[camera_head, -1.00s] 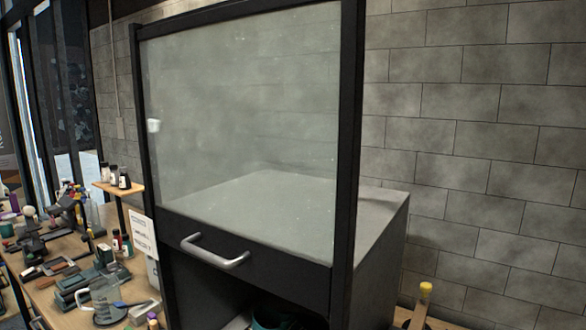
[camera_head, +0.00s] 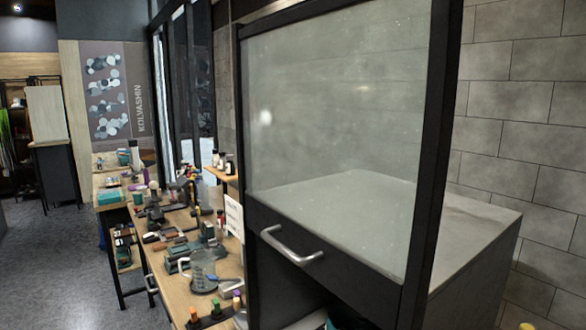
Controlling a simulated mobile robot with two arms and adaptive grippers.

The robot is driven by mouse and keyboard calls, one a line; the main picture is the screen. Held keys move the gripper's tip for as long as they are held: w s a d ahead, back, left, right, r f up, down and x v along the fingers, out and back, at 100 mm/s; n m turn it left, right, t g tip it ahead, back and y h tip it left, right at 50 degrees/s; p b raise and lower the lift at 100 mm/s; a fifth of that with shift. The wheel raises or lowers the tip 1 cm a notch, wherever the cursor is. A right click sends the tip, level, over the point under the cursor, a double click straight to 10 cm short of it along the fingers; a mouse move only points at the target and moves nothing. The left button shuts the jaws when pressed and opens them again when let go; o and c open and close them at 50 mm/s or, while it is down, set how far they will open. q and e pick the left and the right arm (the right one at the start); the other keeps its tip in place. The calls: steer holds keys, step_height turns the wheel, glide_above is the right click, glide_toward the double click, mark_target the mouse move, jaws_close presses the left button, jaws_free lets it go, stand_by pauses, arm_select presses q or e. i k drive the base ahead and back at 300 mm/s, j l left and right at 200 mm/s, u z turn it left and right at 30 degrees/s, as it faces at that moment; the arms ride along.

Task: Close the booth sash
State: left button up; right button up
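The booth sash (camera_head: 335,140) is a large clear pane in a black frame, standing raised on the right half of the head view. A silver bar handle (camera_head: 290,247) is fixed on the black lower rail (camera_head: 330,272) of the sash. Below that rail the booth front is open and dark inside. The grey top of the booth body (camera_head: 450,225) shows behind and through the pane. Neither gripper is in the view.
A wooden workbench (camera_head: 180,318) with many tools, bottles and a clear jug (camera_head: 203,268) runs along the left of the booth. A small shelf with bottles (camera_head: 228,177) is beside the frame. Open grey floor (camera_head: 60,270) lies at the left.

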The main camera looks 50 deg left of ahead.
mark_target(369, 288)
steer(key=k+j+u, duration=0.15)
steer(key=u, duration=1.15)
